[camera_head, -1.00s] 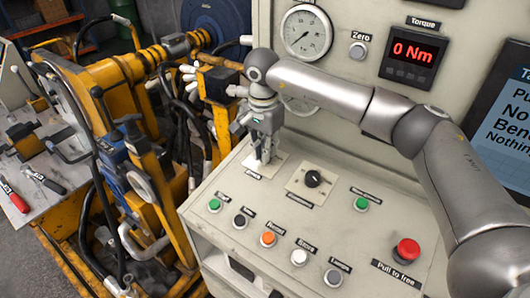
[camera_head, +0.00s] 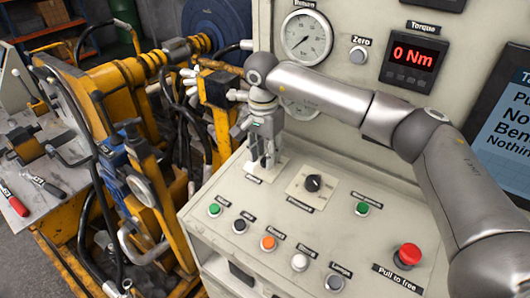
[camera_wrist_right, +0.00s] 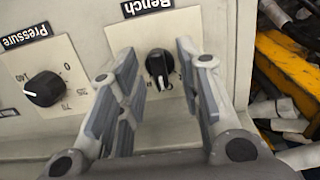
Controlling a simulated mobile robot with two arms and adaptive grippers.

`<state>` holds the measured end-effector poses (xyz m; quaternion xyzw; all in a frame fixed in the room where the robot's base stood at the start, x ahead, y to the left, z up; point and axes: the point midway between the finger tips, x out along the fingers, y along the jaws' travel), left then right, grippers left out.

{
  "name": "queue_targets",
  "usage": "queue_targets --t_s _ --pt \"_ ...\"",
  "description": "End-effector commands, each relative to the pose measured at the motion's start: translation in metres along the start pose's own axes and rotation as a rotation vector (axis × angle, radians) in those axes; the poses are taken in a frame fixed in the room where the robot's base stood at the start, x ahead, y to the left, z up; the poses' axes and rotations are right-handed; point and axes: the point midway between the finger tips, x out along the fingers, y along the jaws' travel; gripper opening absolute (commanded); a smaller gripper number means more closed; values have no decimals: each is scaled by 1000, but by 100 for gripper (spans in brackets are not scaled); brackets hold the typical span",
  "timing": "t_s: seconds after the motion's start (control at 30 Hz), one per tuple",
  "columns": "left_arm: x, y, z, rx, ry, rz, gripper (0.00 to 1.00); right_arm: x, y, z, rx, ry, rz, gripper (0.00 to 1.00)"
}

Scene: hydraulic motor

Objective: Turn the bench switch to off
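The bench switch (camera_wrist_right: 159,64) is a small black knob on a white plate under the label "Bench" in the right wrist view. A light mark on it points toward the bottom of that view. My right gripper (camera_head: 268,164) is above this switch's plate at the panel's left end. In the right wrist view, its two fingers (camera_wrist_right: 157,52) are apart, with the knob showing between them. I cannot tell whether either finger touches it. In the head view, the fingers hide the knob. My left gripper is out of view.
The pressure knob (camera_head: 313,183) is right of the bench switch. Several push buttons line the panel front, and a red button (camera_head: 408,254) stands at right. The torque display (camera_head: 413,58) reads 0 Nm. Yellow machinery (camera_head: 150,180) and hoses stand at left.

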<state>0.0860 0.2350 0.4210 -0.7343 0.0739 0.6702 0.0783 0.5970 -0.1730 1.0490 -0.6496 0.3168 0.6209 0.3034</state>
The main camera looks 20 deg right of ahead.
Motion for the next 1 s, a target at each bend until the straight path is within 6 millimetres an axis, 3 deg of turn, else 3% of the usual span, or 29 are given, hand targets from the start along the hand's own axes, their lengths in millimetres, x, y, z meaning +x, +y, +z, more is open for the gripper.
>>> queue_targets --t_s 0.23,0.7,1.0 --pt "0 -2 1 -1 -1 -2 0 -17 -1 -1 0 2 -2 33" --pt "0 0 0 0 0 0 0 -107 -1 0 0 2 -2 33" --pt "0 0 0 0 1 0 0 -120 0 0 0 0 0 33"
